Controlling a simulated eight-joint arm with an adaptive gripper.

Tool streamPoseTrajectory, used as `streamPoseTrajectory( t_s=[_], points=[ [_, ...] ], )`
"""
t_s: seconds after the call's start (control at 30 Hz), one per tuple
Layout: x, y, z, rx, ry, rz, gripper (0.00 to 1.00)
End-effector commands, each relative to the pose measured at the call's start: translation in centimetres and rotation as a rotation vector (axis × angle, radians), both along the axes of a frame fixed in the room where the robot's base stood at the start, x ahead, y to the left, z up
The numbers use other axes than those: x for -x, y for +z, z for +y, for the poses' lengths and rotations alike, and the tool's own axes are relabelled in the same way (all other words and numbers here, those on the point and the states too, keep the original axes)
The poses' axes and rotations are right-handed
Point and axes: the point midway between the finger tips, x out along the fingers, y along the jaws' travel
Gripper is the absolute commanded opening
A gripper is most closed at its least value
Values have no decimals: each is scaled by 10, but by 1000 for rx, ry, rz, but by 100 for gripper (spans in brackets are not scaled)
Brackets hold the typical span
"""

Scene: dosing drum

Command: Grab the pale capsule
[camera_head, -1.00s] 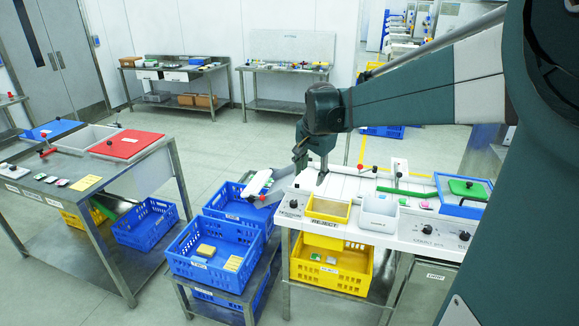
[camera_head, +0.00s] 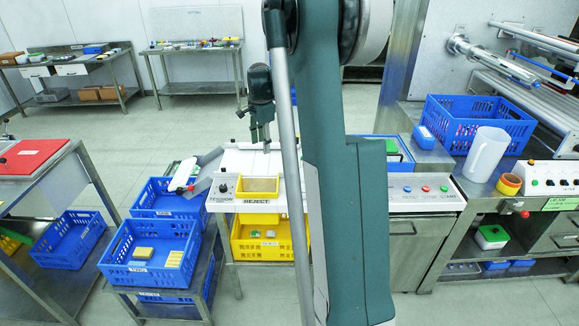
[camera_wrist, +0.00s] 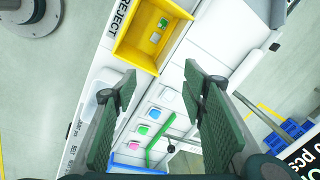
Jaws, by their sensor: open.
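My gripper (camera_wrist: 160,72) is open and empty in the wrist view, its two green ribbed fingers spread wide. In the head view my gripper (camera_head: 260,144) hangs above the white bench behind the yellow reject tray; my arm hides the pieces.
A thin green bar (camera_wrist: 158,140) and a dark-knobbed lever (camera_wrist: 172,148) stand near the row. Blue crates (camera_head: 107,262) stand left of the bench; a blue crate (camera_head: 470,130) and white jug (camera_head: 487,152) are right.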

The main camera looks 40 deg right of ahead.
Motion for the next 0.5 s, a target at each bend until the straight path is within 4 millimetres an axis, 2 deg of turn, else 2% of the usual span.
streamPoseTrajectory(
  t_s=[0.1, 0.5],
  points=[
    [-6, -13, -28, -15, -75, 13, 42],
    [-12, -68, -112, -65, -327, 58, 42]
  ],
)
